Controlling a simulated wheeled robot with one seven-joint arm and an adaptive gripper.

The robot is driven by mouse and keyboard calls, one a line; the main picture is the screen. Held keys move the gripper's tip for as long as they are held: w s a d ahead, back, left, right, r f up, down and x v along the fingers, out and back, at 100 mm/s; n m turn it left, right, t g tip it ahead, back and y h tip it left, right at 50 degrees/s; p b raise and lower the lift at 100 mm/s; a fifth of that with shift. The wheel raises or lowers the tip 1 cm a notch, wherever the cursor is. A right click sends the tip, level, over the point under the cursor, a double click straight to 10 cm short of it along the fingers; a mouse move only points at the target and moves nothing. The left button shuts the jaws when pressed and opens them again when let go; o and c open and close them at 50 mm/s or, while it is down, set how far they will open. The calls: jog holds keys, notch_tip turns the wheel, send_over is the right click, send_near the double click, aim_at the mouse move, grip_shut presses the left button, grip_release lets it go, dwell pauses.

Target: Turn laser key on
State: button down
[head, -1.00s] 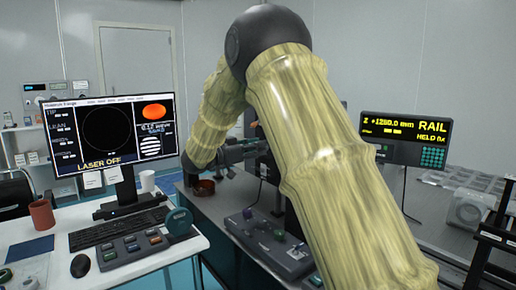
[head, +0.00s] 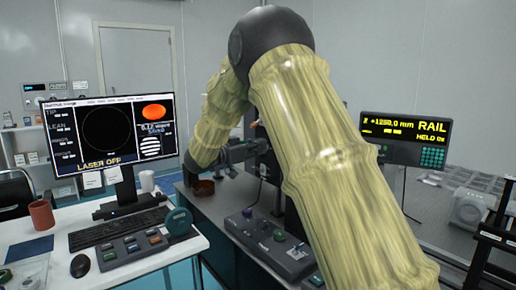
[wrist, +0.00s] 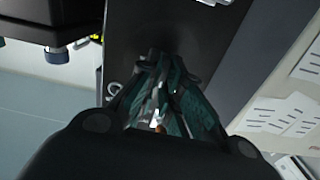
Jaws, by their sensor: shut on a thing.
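In the wrist view my gripper (wrist: 160,65) has its dark green fingers drawn together against a dark upright panel (wrist: 185,25). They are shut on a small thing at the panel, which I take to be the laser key. The fingers hide the key, so its angle cannot be told. In the head view my own arm covers this spot. The monitor (head: 110,130) at the left reads LASER OFF.
A rail display (head: 405,137) stands at the right. A control box with knobs (head: 268,240) sits on the dark table below my arm. A keyboard (head: 118,228) and a red mug (head: 41,214) are on the white desk. Papers (wrist: 285,115) show at the wrist view's right.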

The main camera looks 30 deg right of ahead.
jog(key=m, duration=0.2)
jog(key=m+b, duration=0.2)
jog(key=m, duration=0.1)
jog(key=shift+s+f+m, duration=0.2)
jog(key=shift+f+m, duration=0.05)
jog(key=shift+m, duration=0.05)
jog(key=shift+s+f+m+b, duration=0.1)
jog(key=shift+f+m+b, duration=0.1)
jog(key=shift+m+b, duration=2.6)
jog(key=shift+s+f+m+b, duration=0.1)
jog(key=shift+f+m+b, duration=0.05)
jog(key=shift+m+b, duration=2.65)
jog(key=shift+m+p, duration=0.35)
jog(key=shift+m, duration=0.15)
jog(key=c, duration=1.6)
grip_release()
jog(key=shift+r, duration=0.1)
